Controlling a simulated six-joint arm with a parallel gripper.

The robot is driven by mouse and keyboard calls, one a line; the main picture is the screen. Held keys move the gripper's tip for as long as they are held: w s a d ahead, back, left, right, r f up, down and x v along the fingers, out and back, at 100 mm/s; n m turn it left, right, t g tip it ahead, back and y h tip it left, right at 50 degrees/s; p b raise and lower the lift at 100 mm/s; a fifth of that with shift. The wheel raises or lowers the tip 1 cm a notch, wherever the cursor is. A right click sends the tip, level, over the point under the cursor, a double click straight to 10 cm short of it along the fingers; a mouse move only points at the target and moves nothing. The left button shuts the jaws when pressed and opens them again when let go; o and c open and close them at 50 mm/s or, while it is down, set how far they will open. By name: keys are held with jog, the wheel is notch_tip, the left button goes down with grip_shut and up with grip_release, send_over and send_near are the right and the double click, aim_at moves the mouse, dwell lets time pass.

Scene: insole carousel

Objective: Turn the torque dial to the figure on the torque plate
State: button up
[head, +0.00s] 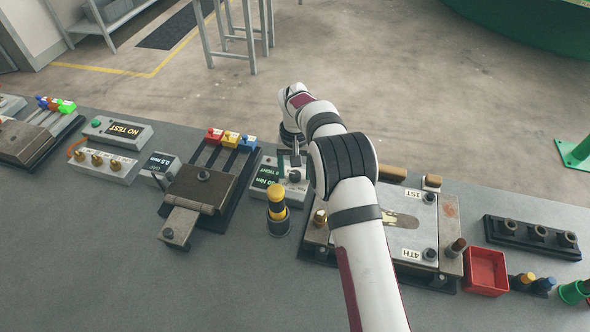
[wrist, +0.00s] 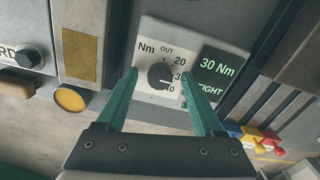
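The torque dial (wrist: 160,75) is a black round knob on a pale panel marked Nm, with OUT, 20, 30 and 40 around it. Its pointer is too small to read for certain. A dark plate (wrist: 216,72) beside it reads 30 Nm and TIGHT in green. My gripper (wrist: 158,74) is open, its green fingers on either side of the dial with gaps showing. In the head view, the plate (head: 268,173) shows left of my gripper (head: 292,160), and my arm hides part of the dial's panel.
A yellow-and-black post (head: 277,208) stands in front of the torque unit. Left are a clamp block (head: 202,190) and red, yellow and blue tabs (head: 231,138). Right is a fixture plate (head: 405,230) marked 1ST and 4TH, then a red tray (head: 486,270). The front left bench is clear.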

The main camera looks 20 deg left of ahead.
aim_at(296, 174)
jog(key=shift+r, duration=0.1)
notch_tip(296, 174, up, 16)
jog(key=shift+f, duration=0.2)
jog(key=shift+d, duration=0.1)
